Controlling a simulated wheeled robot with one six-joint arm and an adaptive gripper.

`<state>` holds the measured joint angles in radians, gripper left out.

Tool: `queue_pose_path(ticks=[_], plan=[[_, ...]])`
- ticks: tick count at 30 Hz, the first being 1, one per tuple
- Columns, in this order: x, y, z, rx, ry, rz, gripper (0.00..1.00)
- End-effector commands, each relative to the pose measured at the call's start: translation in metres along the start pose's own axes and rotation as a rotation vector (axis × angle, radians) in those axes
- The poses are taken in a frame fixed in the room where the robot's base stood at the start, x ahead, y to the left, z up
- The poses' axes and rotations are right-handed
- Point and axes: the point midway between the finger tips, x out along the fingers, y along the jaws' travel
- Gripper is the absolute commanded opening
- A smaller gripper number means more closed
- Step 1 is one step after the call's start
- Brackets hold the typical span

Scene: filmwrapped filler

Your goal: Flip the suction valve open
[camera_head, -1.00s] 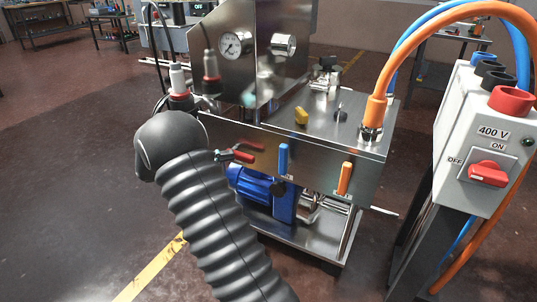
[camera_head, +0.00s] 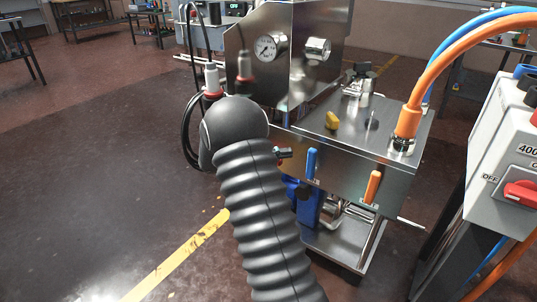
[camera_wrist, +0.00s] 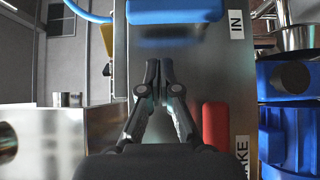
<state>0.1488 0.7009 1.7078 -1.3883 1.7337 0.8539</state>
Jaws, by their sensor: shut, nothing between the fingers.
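The steel machine's front has a blue lever handle (camera_head: 312,163) and, to its right, an orange lever handle (camera_head: 372,187). A red handle (camera_head: 285,153) lies left of the blue one, partly hidden behind my arm. In the wrist view a blue handle (camera_wrist: 175,10) is at the top beside a label "IN", and a red handle (camera_wrist: 215,125) is at lower right by a partly hidden label. I cannot tell from the labels which is the suction valve. My gripper (camera_wrist: 160,65) is shut and empty, its tips short of the blue handle and left of the red one.
An orange hose (camera_head: 420,85) rises from the machine top. A grey 400 V switch box (camera_head: 490,165) stands at right. The floor (camera_head: 110,170) at left is clear.

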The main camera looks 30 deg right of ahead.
Motion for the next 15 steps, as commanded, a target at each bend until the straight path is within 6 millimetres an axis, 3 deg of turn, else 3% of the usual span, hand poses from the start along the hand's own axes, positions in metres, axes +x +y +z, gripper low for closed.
queue_pose_path(ticks=[1, 6, 15], plan=[[0.010, 0.001, 0.001, -0.002, -0.003, -0.001, 0.00], [0.025, 0.001, 0.018, -0.003, -0.001, 0.000, 0.00], [0.035, 0.000, 0.029, -0.001, 0.000, -0.001, 0.00]])
